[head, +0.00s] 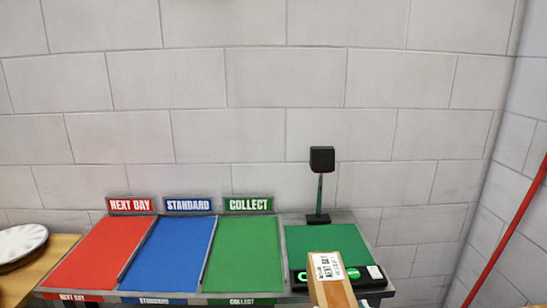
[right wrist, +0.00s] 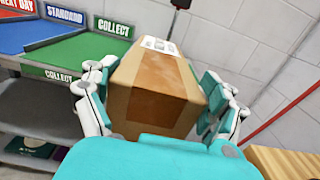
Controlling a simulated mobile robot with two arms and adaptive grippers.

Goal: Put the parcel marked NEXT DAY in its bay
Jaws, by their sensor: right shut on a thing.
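The brown cardboard parcel (head: 331,283) has a white label reading NEXT DAY on top and shows at the lower edge of the head view. In the right wrist view my right gripper (right wrist: 160,100) is shut on the parcel (right wrist: 158,85), with a finger on each side. The parcel is in front of the scanner end of the bench. The red NEXT DAY bay (head: 102,252) is empty at the left of the bench, with a red sign (head: 130,204) behind it. My left gripper is not in view.
The blue STANDARD bay (head: 168,252) and green COLLECT bay (head: 243,252) are empty. A black scanner (head: 321,160) stands on a post behind a green pad (head: 325,240). A wooden table (head: 45,270) with white plates (head: 22,243) is at left.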

